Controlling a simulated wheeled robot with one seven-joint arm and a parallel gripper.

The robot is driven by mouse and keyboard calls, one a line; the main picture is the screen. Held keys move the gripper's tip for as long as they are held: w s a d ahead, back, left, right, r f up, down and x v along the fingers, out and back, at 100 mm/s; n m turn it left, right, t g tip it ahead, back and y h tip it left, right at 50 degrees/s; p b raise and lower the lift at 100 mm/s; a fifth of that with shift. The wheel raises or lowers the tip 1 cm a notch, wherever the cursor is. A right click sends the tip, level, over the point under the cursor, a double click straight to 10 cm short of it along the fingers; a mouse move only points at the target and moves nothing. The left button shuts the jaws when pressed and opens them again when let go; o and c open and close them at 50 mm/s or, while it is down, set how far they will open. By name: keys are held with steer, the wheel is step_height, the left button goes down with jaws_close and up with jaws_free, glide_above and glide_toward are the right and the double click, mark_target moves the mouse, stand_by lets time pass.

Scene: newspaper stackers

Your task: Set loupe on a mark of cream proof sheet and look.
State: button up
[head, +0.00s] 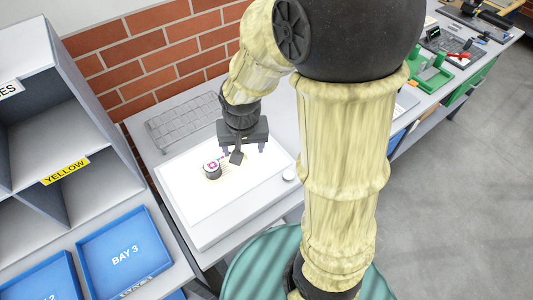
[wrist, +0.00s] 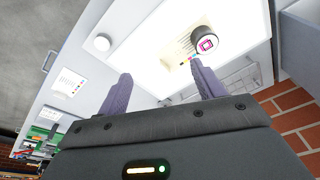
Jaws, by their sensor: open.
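The loupe (head: 212,169), a short dark cylinder with a pale top showing a magenta mark, stands upright at the left part of the cream proof sheet (head: 231,170). In the wrist view the loupe (wrist: 204,41) is at the upper right, covering part of the sheet (wrist: 185,43). The sheet has faint printed lines and small coloured patches; its marks are too small to make out. My gripper (head: 243,149) is open and empty above the lit panel, to the upper right of the loupe. Its two fingers (wrist: 160,75) are apart, with nothing between them; the loupe is beyond them.
The sheet lies on a bright light table (head: 190,203). A white round knob (head: 289,174) is at its right. Grey shelves (head: 40,120) and blue trays (head: 125,255) stand left. The panel is otherwise clear.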

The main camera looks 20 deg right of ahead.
steer(key=s+d+n, duration=0.2)
steer(key=s+d, duration=0.2)
steer(key=s, duration=0.1)
steer(key=shift+d+r+t, duration=0.3)
steer(key=shift+r, duration=0.05)
stand_by(2.2)
